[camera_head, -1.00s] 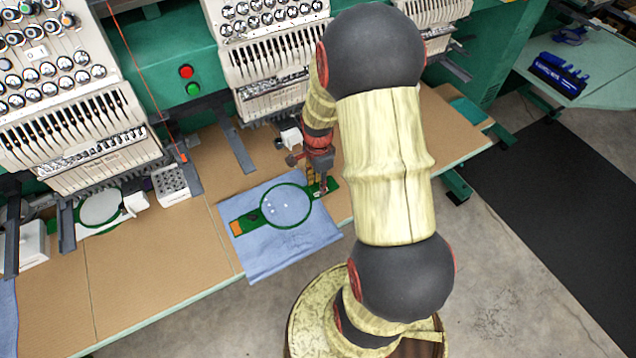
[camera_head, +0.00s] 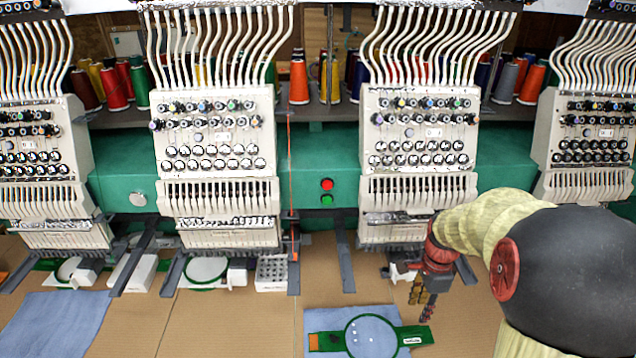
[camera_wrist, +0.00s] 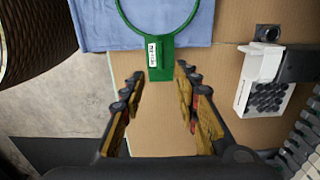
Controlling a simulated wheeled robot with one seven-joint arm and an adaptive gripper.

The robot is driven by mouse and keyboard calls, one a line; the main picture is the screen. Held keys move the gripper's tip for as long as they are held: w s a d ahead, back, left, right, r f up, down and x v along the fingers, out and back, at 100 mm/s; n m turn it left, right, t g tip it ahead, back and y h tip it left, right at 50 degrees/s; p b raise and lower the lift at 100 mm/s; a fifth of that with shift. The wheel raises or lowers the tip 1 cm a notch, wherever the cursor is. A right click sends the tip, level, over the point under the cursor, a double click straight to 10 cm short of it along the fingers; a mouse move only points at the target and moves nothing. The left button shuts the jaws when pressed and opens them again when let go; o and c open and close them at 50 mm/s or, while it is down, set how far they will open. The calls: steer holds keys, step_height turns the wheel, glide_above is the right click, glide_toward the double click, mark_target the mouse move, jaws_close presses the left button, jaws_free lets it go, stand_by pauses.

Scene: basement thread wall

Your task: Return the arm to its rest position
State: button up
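My gripper (camera_head: 422,300) hangs pointing down beside the right-hand end of a green embroidery hoop (camera_head: 346,332), in front of a machine head. In the wrist view my gripper (camera_wrist: 158,76) has its fingers spread apart with nothing held between them. The labelled green tab of the hoop (camera_wrist: 161,60) shows just beyond the fingertips, over the brown tabletop. The hoop lies on a blue cloth (camera_head: 318,319), which also shows in the wrist view (camera_wrist: 92,25). I cannot tell the exact gap between fingers and tab.
Cream machine heads (camera_head: 215,140) line the back, with dark support arms (camera_head: 343,262) reaching over the tabletop (camera_head: 230,325). A white tray of bobbins (camera_head: 272,272) stands left of the hoop. Another blue cloth (camera_head: 55,322) lies at far left. Thread cones (camera_head: 299,82) stand behind.

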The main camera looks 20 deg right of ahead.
steer(key=s+a+r+n+t, duration=0.2)
steer(key=s+a+r+n, duration=0.2)
steer(key=a+r+n, duration=0.6)
steer(key=s+a+r+n+t, duration=0.3)
steer(key=s+a+r+n, duration=0.2)
steer(key=a+r+n, duration=0.4)
steer(key=a+n, duration=0.2)
steer(key=a, duration=0.2)
steer(key=shift+s+a+r+t, duration=0.2)
steer(key=shift+r+t, duration=0.1)
steer(key=shift+r, duration=0.1)
steer(key=shift+c, duration=0.5)
stand_by(0.9)
